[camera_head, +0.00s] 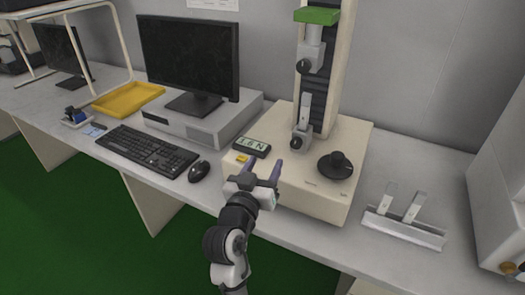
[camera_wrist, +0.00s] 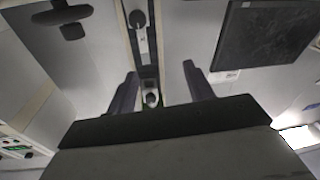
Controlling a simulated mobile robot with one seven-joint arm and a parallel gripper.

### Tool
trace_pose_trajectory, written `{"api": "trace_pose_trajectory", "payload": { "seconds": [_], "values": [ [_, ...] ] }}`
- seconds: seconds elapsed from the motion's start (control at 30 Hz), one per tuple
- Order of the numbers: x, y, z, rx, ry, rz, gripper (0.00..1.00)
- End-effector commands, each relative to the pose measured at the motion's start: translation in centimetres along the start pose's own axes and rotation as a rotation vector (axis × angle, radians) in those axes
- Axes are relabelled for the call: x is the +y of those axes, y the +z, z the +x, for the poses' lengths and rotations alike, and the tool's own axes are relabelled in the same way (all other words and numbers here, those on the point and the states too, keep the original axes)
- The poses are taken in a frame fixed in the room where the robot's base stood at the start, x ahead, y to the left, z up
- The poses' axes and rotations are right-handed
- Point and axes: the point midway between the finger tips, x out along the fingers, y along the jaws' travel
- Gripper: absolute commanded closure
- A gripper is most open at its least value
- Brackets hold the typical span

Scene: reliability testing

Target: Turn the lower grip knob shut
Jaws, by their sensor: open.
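The testing machine (camera_head: 270,185) is a cream unit with a tall column. Its lower grip (camera_head: 302,128) is a grey metal piece with a dark round knob (camera_head: 297,143) on its front. In the wrist view, which appears upside down, the lower grip knob (camera_wrist: 137,18) is near the top edge. The upper grip (camera_head: 312,50) hangs above with its own dark knob (camera_head: 304,66). My gripper (camera_head: 266,164) is in front of the machine, left of and below the lower knob. Its fingers are apart and empty, touching nothing visible.
A black round dial (camera_head: 336,165) stands on the machine base to the right. A small display (camera_head: 251,146) and yellow piece (camera_head: 241,158) are on the left. A monitor (camera_head: 190,55), keyboard (camera_head: 146,151) and mouse (camera_head: 199,171) are farther left. A metal holder (camera_head: 403,229) lies right.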

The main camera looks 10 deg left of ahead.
Motion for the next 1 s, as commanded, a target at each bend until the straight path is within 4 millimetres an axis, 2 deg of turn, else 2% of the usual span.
{"api": "trace_pose_trajectory", "payload": {
  "seconds": [0.03,0.13,0.27,0.37,0.8,1.0],
  "values": [
    [1.2,1.5,0.2,-0.038,0.042,-0.014,0.48],
    [2.7,3.1,0.2,-0.083,0.093,-0.032,0.48],
    [3.4,3.7,0.7,-0.101,0.115,-0.038,0.48],
    [3.5,3.6,1.8,-0.101,0.116,-0.038,0.48],
    [4.5,4.3,10.7,-0.099,0.113,-0.036,0.48],
    [4.7,4.7,13.1,-0.098,0.110,-0.036,0.48]
  ]
}}
